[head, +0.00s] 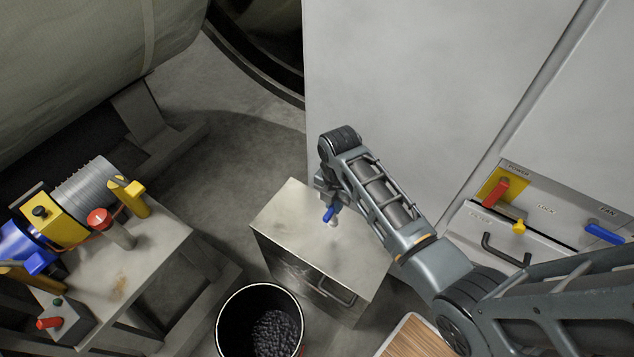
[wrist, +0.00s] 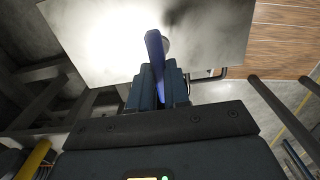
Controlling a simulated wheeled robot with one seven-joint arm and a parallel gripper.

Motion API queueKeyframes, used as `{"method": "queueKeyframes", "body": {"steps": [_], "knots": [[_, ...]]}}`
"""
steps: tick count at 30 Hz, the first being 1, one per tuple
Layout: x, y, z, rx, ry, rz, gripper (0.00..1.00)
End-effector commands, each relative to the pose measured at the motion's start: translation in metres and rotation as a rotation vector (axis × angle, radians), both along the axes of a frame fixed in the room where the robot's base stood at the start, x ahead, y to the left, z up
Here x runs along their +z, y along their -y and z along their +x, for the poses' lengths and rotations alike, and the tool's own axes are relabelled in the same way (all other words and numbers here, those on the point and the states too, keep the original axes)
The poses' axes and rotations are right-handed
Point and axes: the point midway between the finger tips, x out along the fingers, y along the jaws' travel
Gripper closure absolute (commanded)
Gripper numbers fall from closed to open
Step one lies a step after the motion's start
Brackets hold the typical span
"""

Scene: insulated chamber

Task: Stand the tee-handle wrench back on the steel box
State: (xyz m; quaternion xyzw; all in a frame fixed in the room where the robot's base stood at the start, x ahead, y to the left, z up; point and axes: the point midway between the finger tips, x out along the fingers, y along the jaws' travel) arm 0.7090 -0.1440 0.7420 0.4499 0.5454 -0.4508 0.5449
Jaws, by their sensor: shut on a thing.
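The tee-handle wrench shows as a blue bar (head: 329,214) above the top of the steel box. My gripper (head: 328,198) points down over the box and is shut on the wrench. In the wrist view the blue handle (wrist: 154,46) runs up between the fingers of my gripper (wrist: 158,76), with a small pale round part beside it. Most of the wrench's shank is hidden. The steel box (head: 285,214) is a grey cabinet with a bare flat top, which also shows in the wrist view (wrist: 85,35). I cannot tell whether the wrench touches the top.
A black bucket of dark pellets (head: 228,318) stands at the box's front left. A bench (head: 165,238) with a motor and a red button is at left. A panel with red, yellow and blue handles (head: 545,205) is at right. A wooden board (head: 415,340) lies in front.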

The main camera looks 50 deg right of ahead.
Motion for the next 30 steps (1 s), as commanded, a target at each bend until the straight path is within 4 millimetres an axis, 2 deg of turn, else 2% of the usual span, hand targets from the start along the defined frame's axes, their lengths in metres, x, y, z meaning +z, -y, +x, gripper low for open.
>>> {"method": "queueKeyframes", "body": {"steps": [16,30], "knots": [[-0.002,0.0,-0.002,0.005,0.001,-0.002,1.0],[-0.045,0.0,-0.003,0.004,0.0,-0.001,1.0]]}}
